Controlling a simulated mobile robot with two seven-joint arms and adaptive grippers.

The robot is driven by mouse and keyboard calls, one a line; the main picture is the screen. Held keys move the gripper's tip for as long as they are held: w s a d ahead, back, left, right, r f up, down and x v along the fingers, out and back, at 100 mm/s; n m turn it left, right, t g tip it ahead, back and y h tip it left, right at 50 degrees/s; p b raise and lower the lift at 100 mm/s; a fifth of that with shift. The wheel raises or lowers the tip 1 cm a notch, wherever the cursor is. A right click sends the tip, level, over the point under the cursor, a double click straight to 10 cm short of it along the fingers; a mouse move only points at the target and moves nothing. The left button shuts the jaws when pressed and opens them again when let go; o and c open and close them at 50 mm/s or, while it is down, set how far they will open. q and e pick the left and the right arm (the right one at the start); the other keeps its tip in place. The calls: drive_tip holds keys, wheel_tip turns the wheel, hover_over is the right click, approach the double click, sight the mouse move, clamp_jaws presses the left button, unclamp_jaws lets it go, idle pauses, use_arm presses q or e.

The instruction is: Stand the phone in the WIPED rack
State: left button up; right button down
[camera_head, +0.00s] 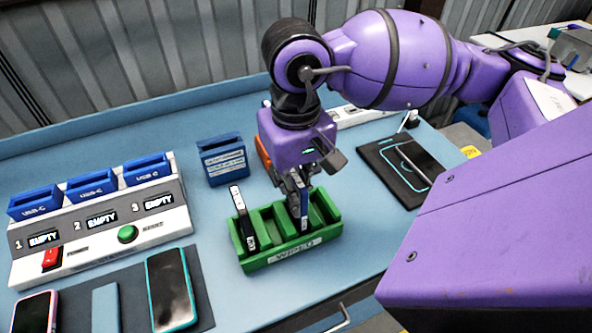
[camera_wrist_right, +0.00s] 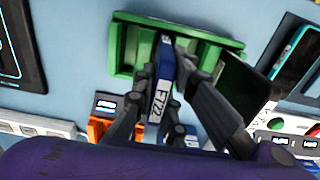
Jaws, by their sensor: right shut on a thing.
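The green rack (camera_head: 283,254) with the WIPED label stands on the blue bench, and also shows in the wrist view (camera_wrist_right: 122,45). My right gripper (camera_head: 299,192) points down over its right part. The gripper is shut on a blue-edged phone (camera_head: 304,212), held upright with its lower end at a right-hand slot. I cannot tell whether it touches the slot floor. In the wrist view this phone (camera_wrist_right: 165,88) shows a white label between the fingers (camera_wrist_right: 168,75). Another dark phone (camera_head: 243,216) stands in the rack's leftmost slot. My left gripper is out of view.
A white console (camera_head: 105,237) with blue USB-C docks and EMPTY displays stands at left. Phones (camera_head: 171,289) lie on a dark mat in front. A blue labelled holder (camera_head: 222,160) stands behind the rack. A dark pad (camera_head: 393,168) with a phone lies at right.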

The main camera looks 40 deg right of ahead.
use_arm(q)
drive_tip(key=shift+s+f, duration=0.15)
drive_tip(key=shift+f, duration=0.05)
use_arm(e)
drive_tip(key=c, duration=1.7)
unclamp_jaws()
drive_tip(key=shift+r, duration=0.1)
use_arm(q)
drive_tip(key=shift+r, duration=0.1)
use_arm(e)
wheel_tip(320, 180, up, 12)
drive_tip(key=shift+f, duration=0.1)
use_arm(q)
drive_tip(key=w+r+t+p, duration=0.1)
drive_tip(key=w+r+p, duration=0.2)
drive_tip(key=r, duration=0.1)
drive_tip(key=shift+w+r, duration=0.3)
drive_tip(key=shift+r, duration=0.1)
use_arm(e)
wheel_tip(320, 180, up, 7)
drive_tip(key=shift+r, duration=0.1)
